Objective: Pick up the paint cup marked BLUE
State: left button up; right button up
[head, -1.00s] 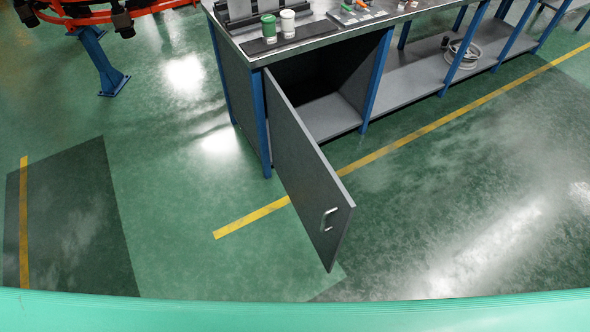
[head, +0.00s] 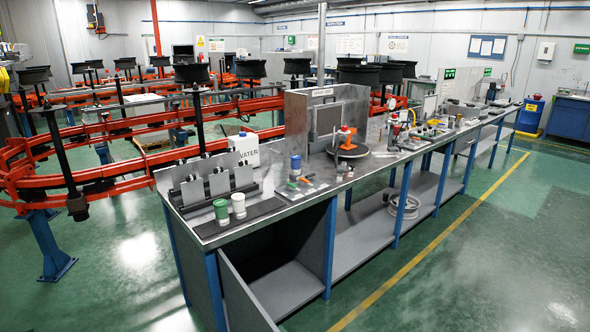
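A small blue cup (head: 296,165) stands upright on the metal workbench (head: 318,196), in front of a grey box-like booth. Any lettering on it is too small to read. A green cup (head: 221,212) and a white cup (head: 238,206) stand side by side on a dark mat near the bench's near left corner. Neither of my grippers is in view.
The cabinet door (head: 243,295) under the bench's near end hangs open into the floor space. An orange-handled tool on a round plate (head: 348,150), a white WATER container (head: 244,148) and small tools share the benchtop. Orange conveyor rails (head: 95,180) run behind. Floor (head: 470,260) at right is clear.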

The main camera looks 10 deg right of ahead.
aim_at(296, 159)
jog(key=l+u, duration=0.25)
jog(key=l, duration=1.05)
jog(key=l+u, duration=0.3)
jog(key=l, duration=1)
jog(key=i+l+u, duration=0.25)
jog(key=i+l, duration=0.2)
jog(key=l, duration=0.2)
jog(key=i+l+u, duration=0.15)
jog(key=l, duration=0.2)
jog(key=i+l+u, duration=0.1)
jog(key=i+l, duration=0.15)
jog(key=l, duration=0.15)
jog(key=i+l+u, duration=0.15)
jog(key=l, duration=0.2)
jog(key=i+l+u, duration=0.15)
jog(key=l, duration=0.3)
jog(key=i, duration=0.05)
